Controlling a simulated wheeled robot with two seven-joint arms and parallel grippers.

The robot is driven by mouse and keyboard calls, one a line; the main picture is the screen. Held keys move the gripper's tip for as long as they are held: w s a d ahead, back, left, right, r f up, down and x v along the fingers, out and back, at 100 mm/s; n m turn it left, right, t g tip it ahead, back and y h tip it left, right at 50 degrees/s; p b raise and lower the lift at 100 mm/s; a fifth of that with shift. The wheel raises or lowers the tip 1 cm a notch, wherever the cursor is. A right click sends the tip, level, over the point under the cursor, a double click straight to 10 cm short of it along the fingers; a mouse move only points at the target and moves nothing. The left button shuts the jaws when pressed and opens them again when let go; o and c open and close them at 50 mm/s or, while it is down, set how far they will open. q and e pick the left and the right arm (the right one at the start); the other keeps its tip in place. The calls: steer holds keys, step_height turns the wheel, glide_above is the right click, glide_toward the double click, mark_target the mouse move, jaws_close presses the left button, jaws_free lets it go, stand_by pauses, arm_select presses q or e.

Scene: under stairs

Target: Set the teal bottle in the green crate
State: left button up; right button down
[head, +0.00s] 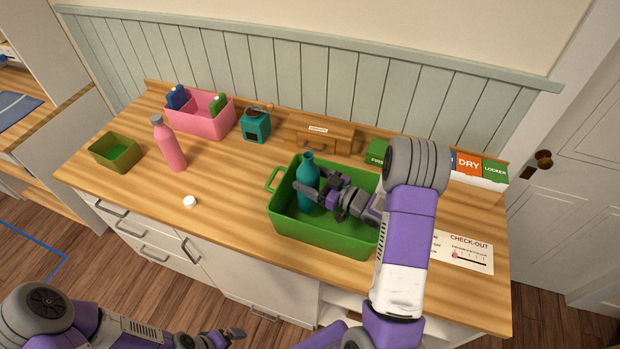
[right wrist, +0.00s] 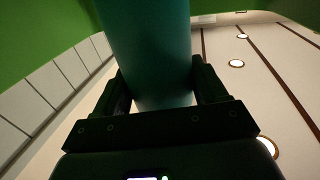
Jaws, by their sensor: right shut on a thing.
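The teal bottle (head: 308,182) stands upright inside the green crate (head: 290,232), toward the crate's left side. My right gripper (head: 322,193) reaches into the crate from the right and is shut on the bottle. In the right wrist view the bottle (right wrist: 150,50) fills the space between the two fingers (right wrist: 165,90), and the green crate wall (right wrist: 40,25) shows behind. Whether the bottle's base touches the crate floor is hidden. My left gripper (head: 222,338) is low at the bottom edge, in front of the counter and away from the crate; its fingers are too small to judge.
On the wooden counter (head: 235,235) are a pink bottle (head: 170,147), a white cap (head: 190,201), a small olive box (head: 116,153), a pink bin (head: 200,118), a teal box (head: 256,127) and a wooden drawer box (head: 322,136). A check-out sheet (head: 465,253) lies right. The front-left counter is mostly clear.

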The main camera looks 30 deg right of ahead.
steer(key=shift+f+b, duration=0.5)
steer(key=shift+f, duration=0.05)
steer(key=shift+c, duration=0.3)
jaws_free()
steer(key=shift+r, duration=0.1)
steer(key=shift+r+p, duration=0.6)
steer(key=shift+p, duration=0.15)
steer(key=shift+s+d+r, duration=0.1)
steer(key=shift+s+d, duration=0.15)
steer(key=shift+s, duration=0.05)
steer(key=b+v, duration=0.1)
steer(key=v, duration=0.5)
steer(key=shift+s+d, duration=0.1)
steer(key=shift+s, duration=0.3)
